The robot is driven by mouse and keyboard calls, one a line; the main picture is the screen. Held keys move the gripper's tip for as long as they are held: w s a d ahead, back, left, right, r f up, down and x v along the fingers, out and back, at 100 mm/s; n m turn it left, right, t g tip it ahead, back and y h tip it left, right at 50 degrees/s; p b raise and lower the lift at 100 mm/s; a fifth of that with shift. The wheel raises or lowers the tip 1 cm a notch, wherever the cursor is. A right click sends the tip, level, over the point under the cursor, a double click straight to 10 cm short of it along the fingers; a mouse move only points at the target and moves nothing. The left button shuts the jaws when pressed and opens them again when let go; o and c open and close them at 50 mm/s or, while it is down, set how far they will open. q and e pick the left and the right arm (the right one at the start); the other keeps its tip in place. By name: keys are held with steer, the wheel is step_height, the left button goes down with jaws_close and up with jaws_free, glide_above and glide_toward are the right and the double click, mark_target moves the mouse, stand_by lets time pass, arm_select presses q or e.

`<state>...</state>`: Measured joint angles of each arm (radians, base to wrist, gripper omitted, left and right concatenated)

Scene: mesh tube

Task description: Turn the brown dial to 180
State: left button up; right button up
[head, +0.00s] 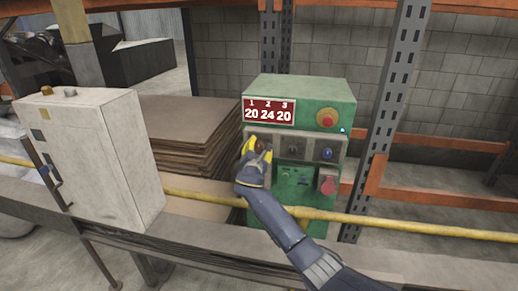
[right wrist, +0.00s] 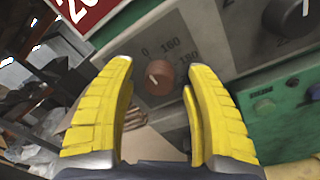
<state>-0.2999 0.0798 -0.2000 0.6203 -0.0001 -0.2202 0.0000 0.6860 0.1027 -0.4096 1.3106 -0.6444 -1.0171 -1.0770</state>
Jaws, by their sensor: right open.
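The green control box (head: 300,92) stands in the middle of the head view. Its red display (head: 269,111) reads 20, 24, 20 under the numbers 1, 2, 3. The brown dial (right wrist: 159,77) sits on the grey panel, with scale marks around it including 0 and 180. Its white pointer line tilts to the upper left in the right wrist view. My right gripper (right wrist: 155,80) is open with yellow fingers on either side of the dial in that view; I cannot tell whether they touch it. In the head view my right gripper (head: 256,160) is in front of the panel's left end.
A black dial (head: 292,148) and a blue dial (head: 327,153) sit right of the brown one. A yellow rail (head: 400,229) crosses in front. A white cabinet (head: 100,150) stands left, with stacked sheets (head: 190,115) behind.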

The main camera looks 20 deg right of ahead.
jaws_close()
stand_by(0.6)
steer(key=m, duration=0.5)
steer(key=shift+f, duration=0.1)
steer(key=m, duration=0.4)
steer(key=shift+m+h, duration=0.3)
steer(key=shift+m, duration=0.1)
steer(key=m, duration=0.4)
steer(key=shift+m, duration=0.3)
steer(key=shift+f+m+h, duration=0.15)
steer(key=shift+m+h, duration=0.35)
steer(key=shift+m, duration=1.5)
